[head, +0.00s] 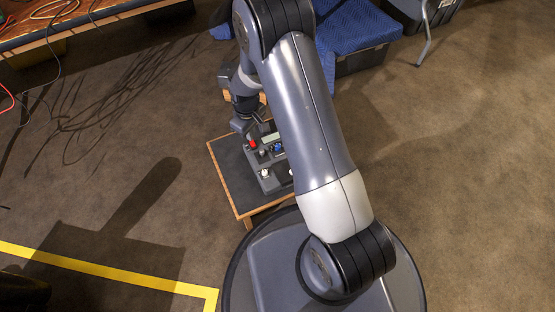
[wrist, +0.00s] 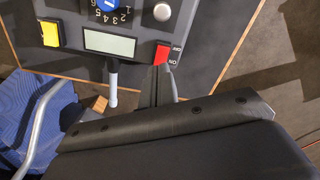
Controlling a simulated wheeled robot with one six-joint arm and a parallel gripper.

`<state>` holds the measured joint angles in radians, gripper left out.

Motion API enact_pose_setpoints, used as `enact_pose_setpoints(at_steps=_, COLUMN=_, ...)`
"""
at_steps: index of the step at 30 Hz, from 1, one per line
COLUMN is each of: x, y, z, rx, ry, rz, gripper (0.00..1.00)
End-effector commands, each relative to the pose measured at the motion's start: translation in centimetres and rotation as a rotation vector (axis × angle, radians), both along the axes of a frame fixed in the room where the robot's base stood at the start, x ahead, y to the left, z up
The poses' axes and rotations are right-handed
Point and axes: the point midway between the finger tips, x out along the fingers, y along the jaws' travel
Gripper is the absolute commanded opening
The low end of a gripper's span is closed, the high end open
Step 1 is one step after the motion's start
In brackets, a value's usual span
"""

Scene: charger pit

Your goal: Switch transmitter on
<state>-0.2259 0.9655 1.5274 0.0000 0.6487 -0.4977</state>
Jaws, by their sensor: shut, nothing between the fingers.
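The transmitter is a dark grey box (head: 270,183) on a small wood-edged table, partly hidden by my arm in the head view. In the wrist view its panel (wrist: 193,20) carries a red rocker switch (wrist: 166,54) with ON and OFF printed beside it. ON is on the side nearer my gripper. I cannot tell which way the rocker is pressed. The red switch also shows in the head view (head: 253,144). My gripper (wrist: 158,72) is shut and empty, its fingertips right at the switch's near edge. I cannot tell whether they touch it.
The panel also has a blank display (wrist: 109,43), a blue numbered dial (wrist: 108,5), a silver knob (wrist: 162,12) and a yellow button (wrist: 50,34). A pale post (wrist: 113,88) stands by the display. The table's wooden edge (head: 222,180) shows. Blue padding (head: 345,30) lies behind.

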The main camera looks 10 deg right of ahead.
Motion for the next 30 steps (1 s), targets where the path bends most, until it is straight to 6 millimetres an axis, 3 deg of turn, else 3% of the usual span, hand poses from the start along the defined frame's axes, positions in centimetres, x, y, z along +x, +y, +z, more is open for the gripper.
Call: enact_pose_setpoints(at_steps=30, x=0.0, y=0.0, z=-1.4, rx=0.0, ry=0.0, rz=0.0, gripper=0.0)
